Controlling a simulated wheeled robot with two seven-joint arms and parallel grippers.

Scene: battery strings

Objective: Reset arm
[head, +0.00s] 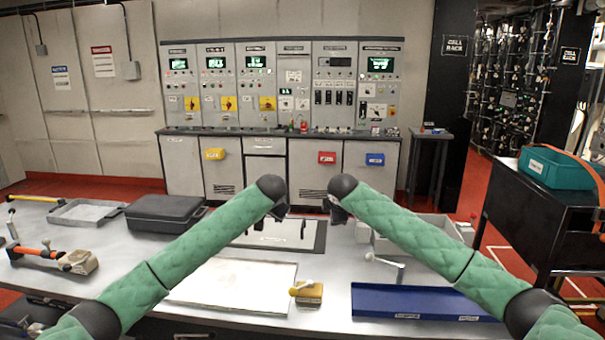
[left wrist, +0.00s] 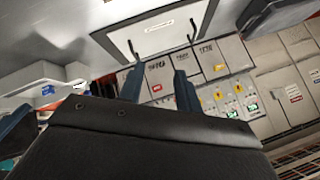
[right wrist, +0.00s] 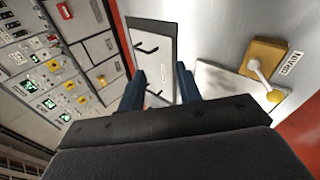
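My left arm reaches in from the left in the head view, and its gripper (head: 281,211) is near the middle, above the far part of the bench. In the left wrist view its two fingers (left wrist: 159,70) stand apart with nothing between them. My right arm mirrors it from the right, its gripper (head: 338,212) a short way from the left one and not touching it. In the right wrist view its fingers (right wrist: 160,72) are also apart and empty. A framed panel with two dark handles (head: 310,246) lies on the bench beyond and below both grippers.
The grey bench (head: 235,258) holds a black case (head: 165,212), a shallow grey tray (head: 88,213), a white mat (head: 235,284), a yellow-based tool (head: 311,294) and a blue tray (head: 420,301). A black cart with a teal bin (head: 553,168) stands right. Control cabinets (head: 280,84) line the back wall.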

